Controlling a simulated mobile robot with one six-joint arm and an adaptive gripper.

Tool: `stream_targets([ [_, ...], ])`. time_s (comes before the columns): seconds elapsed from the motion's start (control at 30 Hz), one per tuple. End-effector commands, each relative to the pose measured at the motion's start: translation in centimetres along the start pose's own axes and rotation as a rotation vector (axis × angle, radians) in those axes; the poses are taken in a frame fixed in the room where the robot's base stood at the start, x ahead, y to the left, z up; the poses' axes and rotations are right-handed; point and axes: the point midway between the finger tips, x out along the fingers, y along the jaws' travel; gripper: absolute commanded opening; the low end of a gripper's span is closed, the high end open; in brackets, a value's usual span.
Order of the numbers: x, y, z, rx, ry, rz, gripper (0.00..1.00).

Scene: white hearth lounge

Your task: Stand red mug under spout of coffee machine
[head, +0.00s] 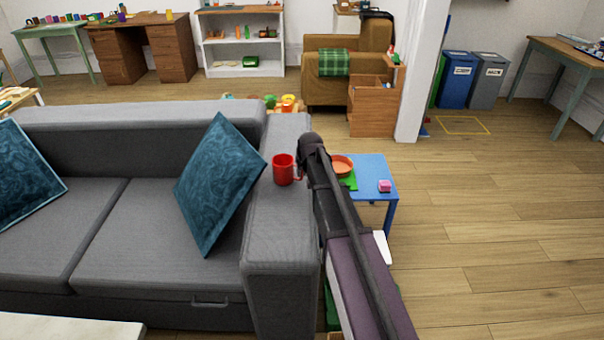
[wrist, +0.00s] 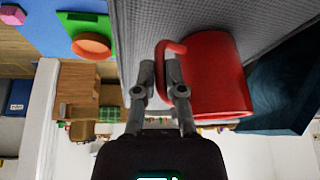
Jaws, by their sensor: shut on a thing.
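The red mug (head: 283,169) is upright at the sofa's right armrest (head: 282,215) in the head view. I cannot tell whether it rests on the armrest or hangs just above it. In the wrist view, which is upside down, the red mug (wrist: 218,75) fills the right of centre with its handle toward my gripper (wrist: 168,72). The two fingers are shut on the handle. In the head view my arm hides most of the gripper. No coffee machine or spout shows in either view.
A teal cushion (head: 220,182) leans beside the armrest. A blue table (head: 376,169) right of the armrest holds an orange bowl (head: 342,165), a green mat and a pink block (head: 384,186). A white pillar (head: 421,75) stands behind. Open wooden floor (head: 490,220) lies to the right.

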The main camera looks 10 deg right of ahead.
Motion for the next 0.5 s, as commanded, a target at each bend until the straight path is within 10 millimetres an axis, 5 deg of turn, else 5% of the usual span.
stream_targets([
  [0.13,0.32,-0.01,0.13,0.0,0.001,0.0,0.0],
  [0.17,0.25,-0.01,0.11,0.0,0.0,0.0,0.2],
  [0.27,0.2,-0.01,0.09,0.0,0.0,0.0,0.48],
  [0.5,0.21,-0.14,0.08,-0.001,0.0,-0.001,0.48],
])
